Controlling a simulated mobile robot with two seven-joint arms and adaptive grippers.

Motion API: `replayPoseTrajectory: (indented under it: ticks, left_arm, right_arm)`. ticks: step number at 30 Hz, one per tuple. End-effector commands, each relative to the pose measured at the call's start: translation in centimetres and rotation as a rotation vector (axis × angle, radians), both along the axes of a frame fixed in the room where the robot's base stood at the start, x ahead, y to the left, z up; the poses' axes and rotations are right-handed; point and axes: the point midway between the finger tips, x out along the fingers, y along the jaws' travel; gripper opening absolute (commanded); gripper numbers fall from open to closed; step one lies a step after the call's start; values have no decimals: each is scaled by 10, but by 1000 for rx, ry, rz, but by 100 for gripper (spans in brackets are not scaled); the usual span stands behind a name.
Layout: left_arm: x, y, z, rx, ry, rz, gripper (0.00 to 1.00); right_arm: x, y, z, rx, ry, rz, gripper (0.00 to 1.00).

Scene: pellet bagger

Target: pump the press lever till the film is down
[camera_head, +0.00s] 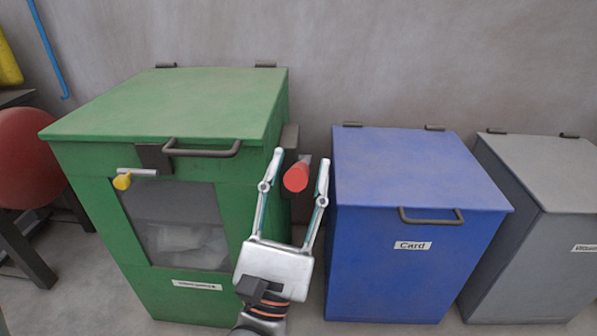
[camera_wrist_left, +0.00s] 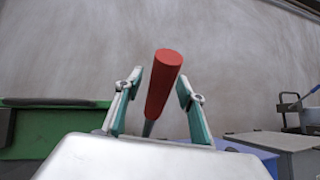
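The press lever has a red grip (camera_head: 297,177) on the right side of the green bin (camera_head: 170,105). In the left wrist view the red grip (camera_wrist_left: 163,85) points up towards the camera, on a thin grey rod. My left gripper (camera_head: 297,168) is open, its two fingers on either side of the red grip with a gap at each side. The left wrist view shows the same open gripper (camera_wrist_left: 157,88) around the lever. Pale film (camera_head: 185,240) shows behind the dark window of the green bin. My right gripper is not in view.
A yellow-knobbed latch (camera_head: 122,181) and a dark handle (camera_head: 203,150) are on the green bin's front. A blue bin (camera_head: 420,175) labelled Card stands close on the right, then a grey bin (camera_head: 550,180). A red round object (camera_head: 30,158) is at the left.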

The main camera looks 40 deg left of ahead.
Motion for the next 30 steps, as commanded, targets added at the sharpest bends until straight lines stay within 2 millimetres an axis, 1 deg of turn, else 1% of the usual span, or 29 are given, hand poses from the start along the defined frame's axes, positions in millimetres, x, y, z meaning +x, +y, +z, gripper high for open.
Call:
replayPoseTrajectory:
  ticks: [9, 14, 17, 24, 30]
  left_arm:
    - [-1, 0, -2, 0, 1, -1, 38]
    - [-11, -4, -13, 2, 5, 0, 38]
    - [-25, -8, -24, 1, 6, -3, 38]
    - [-78, -24, -21, -1, 5, -2, 38]
    - [-113, -35, -21, -1, 3, -3, 38]
  right_arm:
    - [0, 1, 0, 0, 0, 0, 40]
    - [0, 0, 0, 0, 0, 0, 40]
    - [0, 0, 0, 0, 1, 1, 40]
    - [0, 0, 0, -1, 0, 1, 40]
    - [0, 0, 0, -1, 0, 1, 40]
